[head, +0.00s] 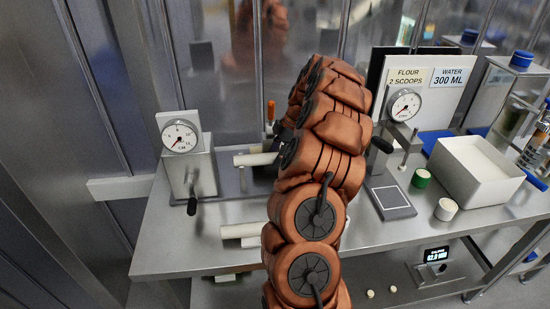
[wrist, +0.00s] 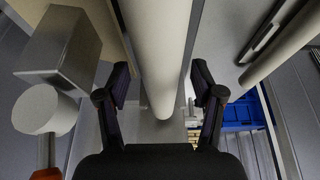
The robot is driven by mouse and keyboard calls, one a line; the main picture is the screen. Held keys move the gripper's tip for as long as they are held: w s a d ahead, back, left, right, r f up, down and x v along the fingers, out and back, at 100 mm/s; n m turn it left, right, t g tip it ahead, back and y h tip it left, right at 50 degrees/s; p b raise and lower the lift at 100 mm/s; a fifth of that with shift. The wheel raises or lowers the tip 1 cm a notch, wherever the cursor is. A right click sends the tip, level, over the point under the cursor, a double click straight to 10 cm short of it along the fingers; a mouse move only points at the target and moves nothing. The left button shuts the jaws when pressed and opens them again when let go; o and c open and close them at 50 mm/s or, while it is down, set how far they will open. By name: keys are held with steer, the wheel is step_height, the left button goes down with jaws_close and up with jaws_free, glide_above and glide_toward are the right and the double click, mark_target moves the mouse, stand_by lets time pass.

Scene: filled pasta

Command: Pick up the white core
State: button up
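A long white cylinder, which looks like the white core (wrist: 160,50), runs down the middle of the wrist view and ends between my fingers. My gripper (wrist: 160,82) is open, with one finger on each side of it and visible gaps. In the head view a white cylinder (head: 253,159) lies just left of the dark end of my arm, its right end hidden. My fingers are mostly hidden there by my brown arm. Another pale cylinder (head: 240,230) lies nearer the table's front edge, partly behind my arm.
A dial gauge stand (head: 180,138) is left on the steel table (head: 165,240); another gauge (head: 404,105) is right. A white-filled tray (head: 478,165), green-sided cup (head: 421,178) and white cup (head: 446,209) stand at right. A pale-headed tool (wrist: 43,110) and blue bin (wrist: 240,113) show in the wrist view.

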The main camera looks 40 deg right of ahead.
jaws_close()
stand_by(0.3)
steer(key=shift+r, duration=0.1)
